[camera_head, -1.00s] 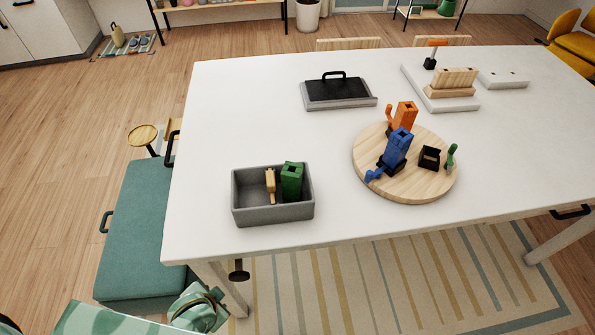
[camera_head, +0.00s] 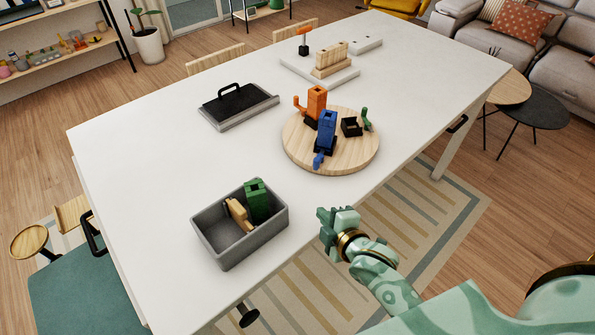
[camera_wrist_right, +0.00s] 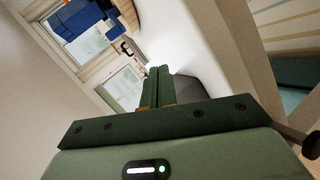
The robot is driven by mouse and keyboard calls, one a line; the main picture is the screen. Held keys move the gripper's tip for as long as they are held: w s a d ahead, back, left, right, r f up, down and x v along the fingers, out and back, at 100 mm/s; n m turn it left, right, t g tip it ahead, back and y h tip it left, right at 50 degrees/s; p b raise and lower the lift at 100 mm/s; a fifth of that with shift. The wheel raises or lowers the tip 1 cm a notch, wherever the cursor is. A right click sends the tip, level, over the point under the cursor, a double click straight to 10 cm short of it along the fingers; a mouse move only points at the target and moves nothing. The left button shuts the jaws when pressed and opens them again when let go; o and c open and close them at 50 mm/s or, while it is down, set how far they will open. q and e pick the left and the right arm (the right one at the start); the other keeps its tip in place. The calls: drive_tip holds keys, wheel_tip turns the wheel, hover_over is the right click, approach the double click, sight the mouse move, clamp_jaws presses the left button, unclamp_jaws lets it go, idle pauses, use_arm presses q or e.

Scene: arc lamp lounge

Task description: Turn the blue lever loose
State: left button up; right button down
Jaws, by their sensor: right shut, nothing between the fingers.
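The blue block (camera_head: 327,128) stands upright on a black base on the round wooden board (camera_head: 355,164). Its small blue lever (camera_head: 318,160) sticks out low at the front, toward the board's near edge. My right gripper (camera_head: 332,224) is at the table's near edge, below the board in the head view, apart from the blue lever. Its fingers also show in the right wrist view (camera_wrist_right: 158,86), closed together with nothing between them. My left gripper is out of view.
An orange block (camera_head: 316,102), a black box (camera_head: 351,127) and a green lever piece (camera_head: 366,118) share the board. A grey bin (camera_head: 243,248) holding green and wooden pieces stands nearer left. A black-topped grey tray (camera_head: 238,105) lies behind. The table between bin and board is clear.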

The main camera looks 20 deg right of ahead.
drive_tip(key=w+t, duration=0.1)
drive_tip(key=w+n, duration=0.1)
drive_tip(key=w+n+t+y, duration=0.1)
drive_tip(key=shift+w+a+f+t, duration=0.15)
drive_tip(key=shift+w+a+t, duration=0.1)
drive_tip(key=shift+a+t, duration=0.1)
drive_tip(key=shift+w+n+t, duration=0.35)
drive_tip(key=shift+n, duration=0.05)
drive_tip(key=shift+w+d+r+n+t, duration=0.2)
drive_tip(key=shift+w+d+n+t, duration=0.3)
drive_tip(key=shift+t, duration=0.3)
drive_tip(key=shift+a, duration=0.2)
drive_tip(key=shift+r, duration=0.1)
drive_tip(key=shift+w, duration=0.1)
